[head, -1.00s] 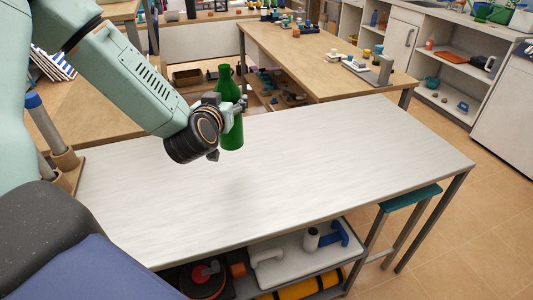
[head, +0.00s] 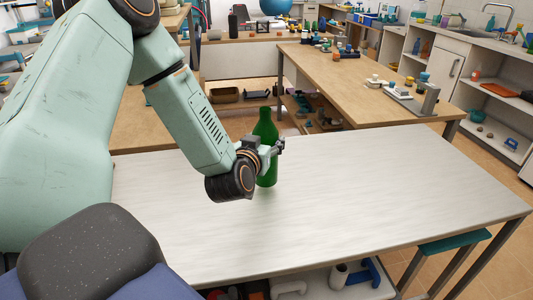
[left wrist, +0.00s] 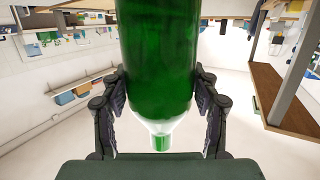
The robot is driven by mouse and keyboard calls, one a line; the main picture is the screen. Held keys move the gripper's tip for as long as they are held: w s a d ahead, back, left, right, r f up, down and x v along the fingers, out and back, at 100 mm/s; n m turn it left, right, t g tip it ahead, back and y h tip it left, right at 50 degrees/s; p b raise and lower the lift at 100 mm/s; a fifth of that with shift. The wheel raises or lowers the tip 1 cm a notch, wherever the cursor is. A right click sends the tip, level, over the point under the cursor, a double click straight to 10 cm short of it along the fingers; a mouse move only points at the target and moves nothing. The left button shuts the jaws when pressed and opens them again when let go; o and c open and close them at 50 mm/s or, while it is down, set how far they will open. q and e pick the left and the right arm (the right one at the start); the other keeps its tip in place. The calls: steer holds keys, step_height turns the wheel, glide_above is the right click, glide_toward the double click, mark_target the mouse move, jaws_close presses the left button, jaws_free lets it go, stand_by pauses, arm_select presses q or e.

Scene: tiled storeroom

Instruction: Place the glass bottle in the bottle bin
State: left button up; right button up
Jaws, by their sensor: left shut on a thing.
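The green glass bottle (head: 265,133) is upright in the head view, above the far part of the white table (head: 330,215). My left gripper (head: 272,150) is shut on the bottle's body. In the left wrist view the bottle (left wrist: 158,60) fills the middle, with the gripper's two fingers (left wrist: 160,105) pressed on its sides. Whether the bottle's base touches the table is hard to tell. My right gripper is not in view. I see no bin that I can make out as the bottle bin.
The white tabletop is clear. A wooden table (head: 350,88) with small items stands behind it. A teal stool (head: 453,242) is at the right front edge. A shelf under the table holds pipe pieces (head: 290,287). White cabinets (head: 445,65) line the back right.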

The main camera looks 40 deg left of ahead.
arm_select(q)
step_height(320, 180, down, 3)
steer(key=shift+r+b, duration=0.1)
steer(key=shift+b, duration=0.35)
steer(key=o, duration=0.8)
steer(key=shift+s+d+r, duration=0.1)
steer(key=shift+s, duration=0.05)
steer(key=shift+c, duration=0.2)
steer(key=shift+o, duration=1.4)
